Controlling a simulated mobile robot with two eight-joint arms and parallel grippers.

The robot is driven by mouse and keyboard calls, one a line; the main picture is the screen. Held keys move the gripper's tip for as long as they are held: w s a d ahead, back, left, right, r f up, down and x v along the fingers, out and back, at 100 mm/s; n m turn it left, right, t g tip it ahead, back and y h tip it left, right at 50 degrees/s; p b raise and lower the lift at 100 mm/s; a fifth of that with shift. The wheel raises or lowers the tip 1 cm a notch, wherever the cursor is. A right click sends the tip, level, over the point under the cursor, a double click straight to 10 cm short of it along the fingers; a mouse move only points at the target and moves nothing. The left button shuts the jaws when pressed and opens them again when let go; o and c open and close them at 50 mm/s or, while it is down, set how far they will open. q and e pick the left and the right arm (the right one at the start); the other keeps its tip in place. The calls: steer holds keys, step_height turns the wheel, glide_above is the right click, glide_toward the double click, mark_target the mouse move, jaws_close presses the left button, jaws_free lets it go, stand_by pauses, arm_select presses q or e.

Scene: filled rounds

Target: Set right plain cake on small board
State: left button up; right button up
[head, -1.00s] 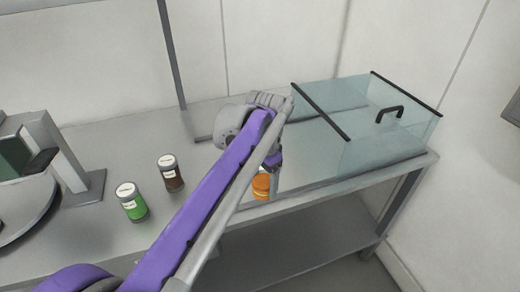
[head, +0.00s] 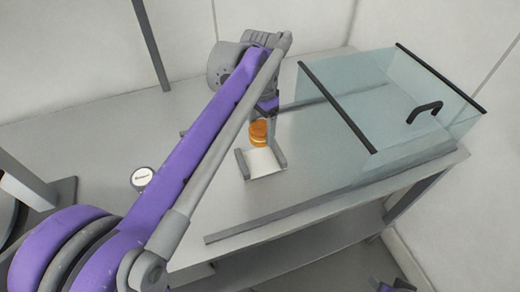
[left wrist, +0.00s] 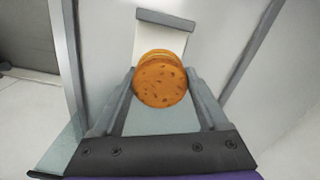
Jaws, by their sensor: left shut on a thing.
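My left gripper (head: 265,133) is shut on a round orange-brown filled cake (head: 258,131). In the left wrist view the cake (left wrist: 160,81) sits between the two fingers, its speckled flat face toward the camera and a pale filling line at its far edge. A small white board (head: 263,163) with grey end bars lies on the counter just below the cake. It also shows behind the cake in the left wrist view (left wrist: 160,42). I cannot tell whether the cake touches the board. A purple part of my right arm shows at the bottom right edge; its jaws are not clear.
A glass case (head: 400,95) with black edges and a black handle stands at the right of the grey counter (head: 225,205). A jar with a white lid (head: 141,178) is partly behind my left arm. Bare counter lies in front of the board.

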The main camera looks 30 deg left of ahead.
arm_select(q)
glide_above(261, 161)
step_height(261, 161, down, 5)
steer(key=shift+s+r, duration=0.1)
steer(key=shift+r, duration=0.05)
steer(key=shift+f+b, duration=0.4)
steer(key=shift+f, duration=1.95)
steer(key=shift+f, duration=0.1)
steer(key=o, duration=0.8)
steer(key=shift+c, duration=0.2)
step_height(261, 161, up, 12)
steer(key=shift+r+p, duration=0.15)
steer(key=shift+p, duration=0.45)
